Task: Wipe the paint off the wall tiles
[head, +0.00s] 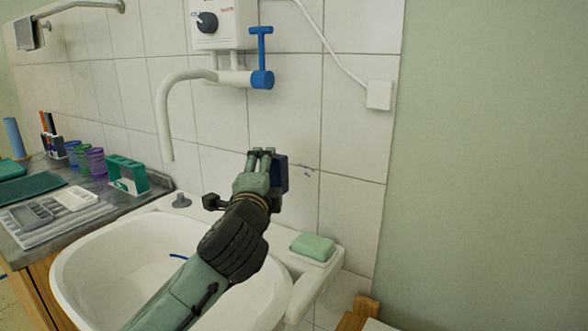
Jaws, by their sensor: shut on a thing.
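My gripper (262,158) is shut on a dark blue block (280,174), which looks like a sponge. It holds the block up at the white wall tiles (352,150), above the sink's back right rim. I cannot tell whether the block touches the tiles. A small bluish-purple paint mark (307,169) shows on the tiles just right of the block. Any paint behind the block and my gripper is hidden.
A white sink (75,262) lies below my arm. A green soap or sponge (313,245) sits on its right ledge. A spout (163,110) with a blue lever (263,78) juts out above left. A wall box (379,95) with a cable is at right. Cups (95,162) stand on the left counter.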

